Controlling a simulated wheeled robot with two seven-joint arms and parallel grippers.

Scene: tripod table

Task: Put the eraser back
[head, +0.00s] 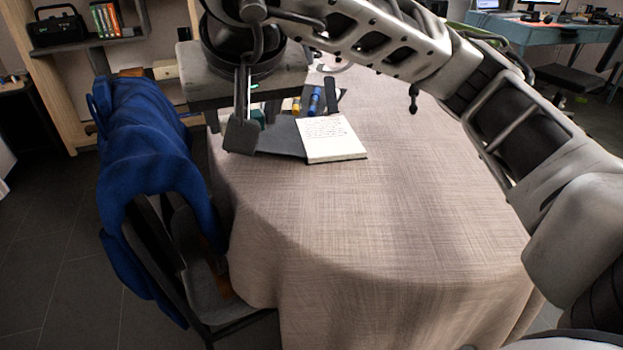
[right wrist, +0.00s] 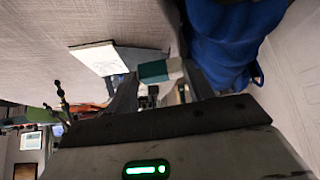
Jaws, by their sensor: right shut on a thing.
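My right gripper (head: 247,132) reaches in from the upper right and hangs over the left edge of the cloth-covered table (head: 400,210). It is shut on the eraser, a teal and white block. In the right wrist view the eraser (right wrist: 153,71) shows between the fingertips of my right gripper (right wrist: 160,73). In the head view only a teal bit of the eraser (head: 258,116) shows behind the finger. I cannot tell whether it touches the table. My left gripper is not in view.
An open notebook (head: 331,139) lies right of the gripper. Behind it are a blue marker (head: 315,101), a yellow item (head: 296,105) and a dark slim object (head: 330,94). A chair with a blue jacket (head: 150,150) stands at the left. The near tabletop is clear.

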